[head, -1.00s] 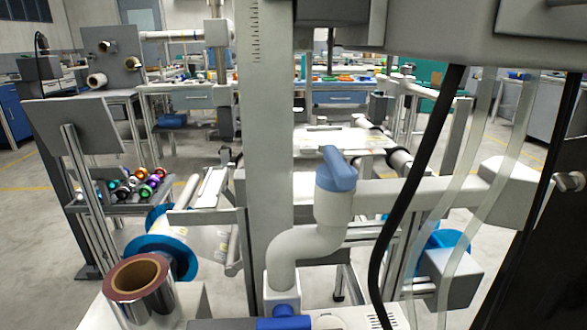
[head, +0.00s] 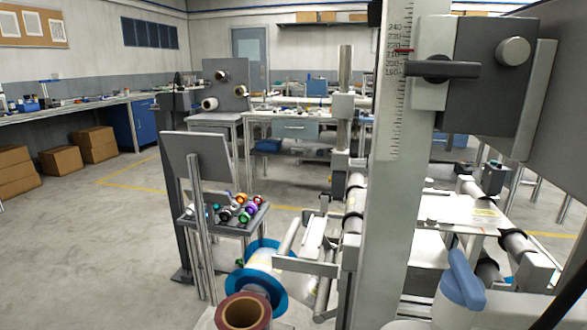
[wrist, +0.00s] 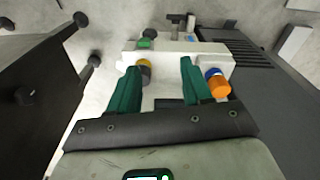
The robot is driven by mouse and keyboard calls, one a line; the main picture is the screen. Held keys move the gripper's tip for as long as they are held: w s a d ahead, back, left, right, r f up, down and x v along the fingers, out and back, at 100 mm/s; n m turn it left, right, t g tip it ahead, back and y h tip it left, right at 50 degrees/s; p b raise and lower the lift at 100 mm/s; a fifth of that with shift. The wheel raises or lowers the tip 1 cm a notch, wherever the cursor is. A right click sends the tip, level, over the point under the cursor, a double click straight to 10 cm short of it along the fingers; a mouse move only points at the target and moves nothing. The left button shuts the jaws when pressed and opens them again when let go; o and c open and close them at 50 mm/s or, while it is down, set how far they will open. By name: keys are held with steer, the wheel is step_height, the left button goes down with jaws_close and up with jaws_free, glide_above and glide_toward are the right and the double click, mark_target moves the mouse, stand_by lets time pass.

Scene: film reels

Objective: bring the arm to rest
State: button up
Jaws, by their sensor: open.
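My gripper (wrist: 160,66) shows in the wrist view with its two green fingers spread apart. Nothing is held between them. A white block-like unit (wrist: 182,47) lies beyond the fingers. An orange cylinder with a blue band (wrist: 217,84) is beside the right finger, and a grey cylinder with a yellow top (wrist: 145,72) is beside the left one. I cannot tell how far these are from the fingers. In the head view my white arm with a blue joint cap (head: 462,280) shows at the lower right; the gripper is hidden there.
A tall scaled post (head: 395,180) stands right of centre. Cardboard boxes (head: 62,160) stand far left.

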step_height(320, 180, up, 21)
steer(key=p, duration=1.8)
steer(key=shift+p, duration=0.4)
steer(key=shift+d, duration=0.1)
steer(key=shift+c, duration=0.6)
